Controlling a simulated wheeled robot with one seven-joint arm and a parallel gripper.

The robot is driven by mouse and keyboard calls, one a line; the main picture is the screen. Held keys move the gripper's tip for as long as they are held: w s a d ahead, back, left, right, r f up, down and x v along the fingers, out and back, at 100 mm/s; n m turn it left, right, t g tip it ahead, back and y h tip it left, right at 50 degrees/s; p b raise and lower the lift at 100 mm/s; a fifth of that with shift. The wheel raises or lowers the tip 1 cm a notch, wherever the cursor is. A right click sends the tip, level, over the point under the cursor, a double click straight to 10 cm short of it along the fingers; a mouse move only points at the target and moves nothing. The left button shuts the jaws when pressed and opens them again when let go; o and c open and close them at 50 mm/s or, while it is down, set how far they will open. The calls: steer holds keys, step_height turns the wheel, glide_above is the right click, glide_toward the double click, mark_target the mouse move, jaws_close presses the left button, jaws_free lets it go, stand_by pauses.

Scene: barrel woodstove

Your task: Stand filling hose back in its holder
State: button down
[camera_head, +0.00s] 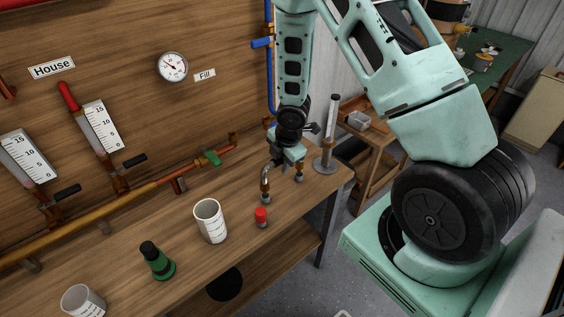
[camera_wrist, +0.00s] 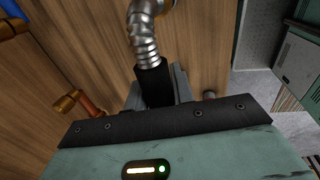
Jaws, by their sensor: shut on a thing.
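The filling hose is a silvery ribbed metal hose with a bend and a brass part near its end (camera_head: 265,180); it hangs just above the bench at its right part. In the wrist view the ribbed hose (camera_wrist: 145,40) runs into a black sleeve (camera_wrist: 153,84). My gripper (camera_head: 287,157) is shut on the hose at this sleeve; the fingertips are mostly hidden in both views. A grey upright tube on a round base (camera_head: 331,130), which looks like the holder, stands at the bench's right end, right of my gripper. I cannot see whether anything is inside it.
On the wooden bench (camera_head: 120,262) stand a red-capped item (camera_head: 261,217), a white measuring cup (camera_head: 210,220), a green-and-black bottle (camera_head: 157,261) and another cup (camera_head: 84,301). A small side table (camera_head: 366,138) stands beyond.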

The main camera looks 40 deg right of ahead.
steer(key=shift+s+b+x, duration=0.25)
steer(key=shift+b+x, duration=0.95)
steer(key=shift+x, duration=0.1)
stand_by(0.4)
steer(key=c, duration=1.1)
jaws_free()
steer(key=shift+f, duration=0.1)
steer(key=shift+p+v, duration=2.3)
steer(key=shift+v, duration=0.75)
